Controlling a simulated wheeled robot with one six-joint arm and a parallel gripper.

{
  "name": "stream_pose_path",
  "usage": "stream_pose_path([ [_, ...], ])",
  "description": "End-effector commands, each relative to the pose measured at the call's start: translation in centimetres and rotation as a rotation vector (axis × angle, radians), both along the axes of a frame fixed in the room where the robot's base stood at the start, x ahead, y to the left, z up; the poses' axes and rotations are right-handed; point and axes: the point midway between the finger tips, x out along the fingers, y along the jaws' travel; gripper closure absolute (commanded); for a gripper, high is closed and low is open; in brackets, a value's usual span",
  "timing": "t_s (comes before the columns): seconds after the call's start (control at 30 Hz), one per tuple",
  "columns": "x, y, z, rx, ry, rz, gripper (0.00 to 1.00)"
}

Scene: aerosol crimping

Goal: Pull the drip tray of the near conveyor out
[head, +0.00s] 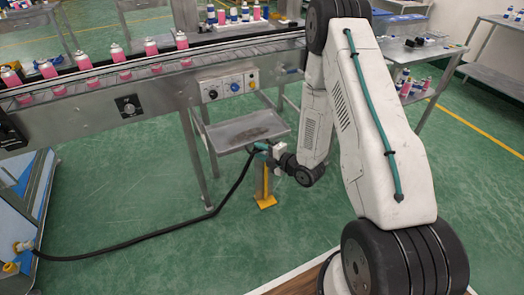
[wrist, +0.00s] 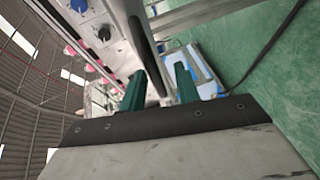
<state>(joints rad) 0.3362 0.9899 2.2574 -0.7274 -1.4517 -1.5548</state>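The near conveyor (head: 150,82) runs across the left of the head view, with pink cans on its belt. Its drip tray (head: 232,134), a shallow grey metal tray, sits below the control panel. My gripper (head: 262,148) is at the tray's front right edge. In the wrist view its two teal fingers (wrist: 160,68) stand apart. A dark bar (wrist: 147,45), perhaps the tray's front edge or handle, shows between them, nearer the left finger. A gap shows beside the right finger. I cannot tell whether either finger touches the tray.
The control panel (head: 228,84) with knobs is just above the tray. A yellow-footed post (head: 265,187) stands below my gripper. A black hose (head: 150,236) runs over the floor to a blue cart (head: 30,205) at the left. The green floor in front is mostly free.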

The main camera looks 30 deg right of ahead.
Motion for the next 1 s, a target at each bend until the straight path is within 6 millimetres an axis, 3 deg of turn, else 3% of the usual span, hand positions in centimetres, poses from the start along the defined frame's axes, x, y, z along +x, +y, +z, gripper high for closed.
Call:
stream_pose_path([
  [0.27,-0.4,-0.4,0.2,0.000,-0.002,-0.003,0.68],
  [0.7,-6.4,-2.9,1.4,0.000,0.000,-0.004,0.68],
  [1.0,-7.1,-3.1,1.6,0.000,-0.002,-0.001,0.68],
])
